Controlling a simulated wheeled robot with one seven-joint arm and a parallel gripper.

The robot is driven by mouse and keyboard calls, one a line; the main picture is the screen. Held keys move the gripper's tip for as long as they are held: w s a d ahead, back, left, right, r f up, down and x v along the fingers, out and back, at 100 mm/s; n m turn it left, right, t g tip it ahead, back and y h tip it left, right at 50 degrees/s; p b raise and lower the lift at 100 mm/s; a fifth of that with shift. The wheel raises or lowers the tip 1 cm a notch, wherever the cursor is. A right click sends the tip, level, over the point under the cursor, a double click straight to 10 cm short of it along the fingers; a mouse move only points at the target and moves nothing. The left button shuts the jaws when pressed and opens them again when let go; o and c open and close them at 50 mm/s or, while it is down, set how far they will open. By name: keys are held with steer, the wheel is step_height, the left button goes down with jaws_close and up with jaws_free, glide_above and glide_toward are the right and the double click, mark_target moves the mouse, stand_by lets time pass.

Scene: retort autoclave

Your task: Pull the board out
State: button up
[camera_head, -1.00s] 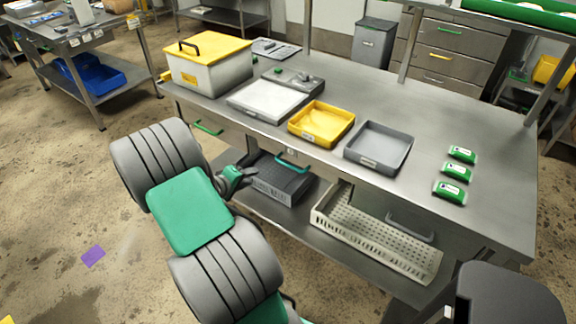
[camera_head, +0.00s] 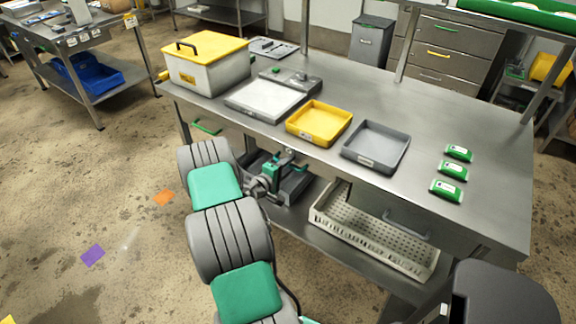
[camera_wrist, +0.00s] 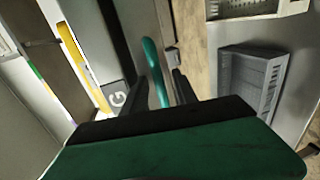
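The board's teal handle (camera_wrist: 155,74) sits on the front of the table, under the top. In the wrist view it stands between the two dark fingers of my gripper (camera_wrist: 160,85), with gaps on both sides. In the head view my gripper (camera_head: 283,166) is at the table front below the yellow tray and hides most of the handle. My gripper looks open, with nothing clamped. I cannot make out the board's own edge clearly; it lies flush under the tabletop.
The tabletop (camera_head: 440,125) carries a yellow-lidded box (camera_head: 205,70), yellow tray (camera_head: 319,122), grey tray (camera_head: 376,147) and green packets (camera_head: 452,170). On the lower shelf are a grey crate (camera_wrist: 262,80) and a pale perforated crate (camera_head: 372,235). Another green handle (camera_head: 207,129) is further left.

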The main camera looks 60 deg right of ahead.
steer(key=shift+c, duration=0.3)
jaws_close()
stand_by(1.0)
